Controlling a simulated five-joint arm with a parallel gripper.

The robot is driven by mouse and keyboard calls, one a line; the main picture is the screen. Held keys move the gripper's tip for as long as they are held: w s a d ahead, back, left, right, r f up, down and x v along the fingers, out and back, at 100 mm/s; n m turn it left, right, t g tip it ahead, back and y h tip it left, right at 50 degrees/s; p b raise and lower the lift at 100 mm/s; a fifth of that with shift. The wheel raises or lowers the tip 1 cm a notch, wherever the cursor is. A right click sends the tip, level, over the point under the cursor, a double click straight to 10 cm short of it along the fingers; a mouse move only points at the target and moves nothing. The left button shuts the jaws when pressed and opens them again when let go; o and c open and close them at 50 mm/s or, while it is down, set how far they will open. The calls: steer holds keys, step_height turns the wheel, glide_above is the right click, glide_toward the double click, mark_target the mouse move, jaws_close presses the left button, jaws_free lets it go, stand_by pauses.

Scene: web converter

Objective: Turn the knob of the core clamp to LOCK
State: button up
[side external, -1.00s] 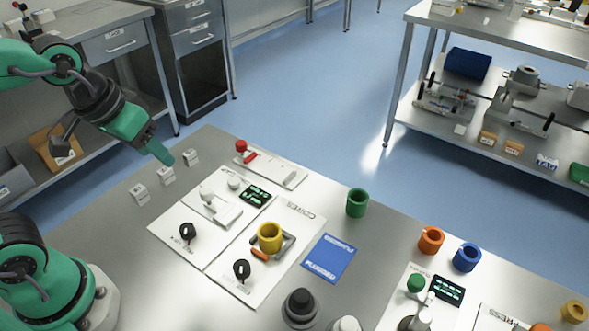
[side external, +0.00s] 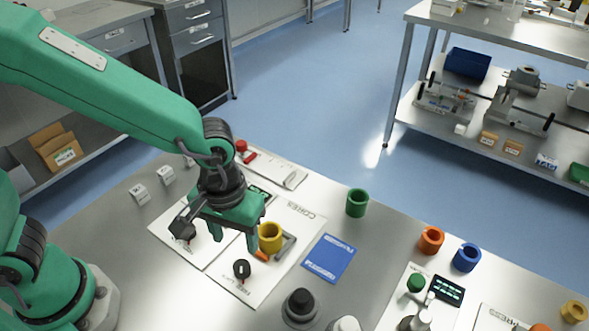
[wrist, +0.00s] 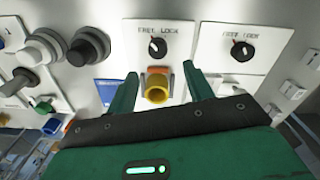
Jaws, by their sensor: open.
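The core clamp's black knob (side external: 242,269) sits at the near end of the white panel (side external: 262,290) marked CORES. It also shows in the wrist view (wrist: 157,46), by a FREE LOCK label; its white pointer is too small to read surely. A yellow core (side external: 270,238) stands in the clamp on this panel and shows between my fingers in the wrist view (wrist: 157,88). My gripper (side external: 234,240) is open and empty, pointing down above the panels, behind the knob and beside the yellow core. It is apart from the knob.
A second black knob (wrist: 243,49) is on the neighbouring panel, partly hidden by my wrist in the side view. A blue card (side external: 329,258), a green core (side external: 357,203) and a dark round knob (side external: 300,306) lie to the right. Bare table lies between them.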

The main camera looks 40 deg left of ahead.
mark_target(241, 266)
steer(key=shift+s+d+f, duration=0.1)
steer(key=shift+d+f, duration=0.1)
steer(key=shift+d, duration=0.05)
steer(key=shift+f, duration=0.2)
steer(key=shift+f, duration=3.7)
steer(key=c, duration=1)
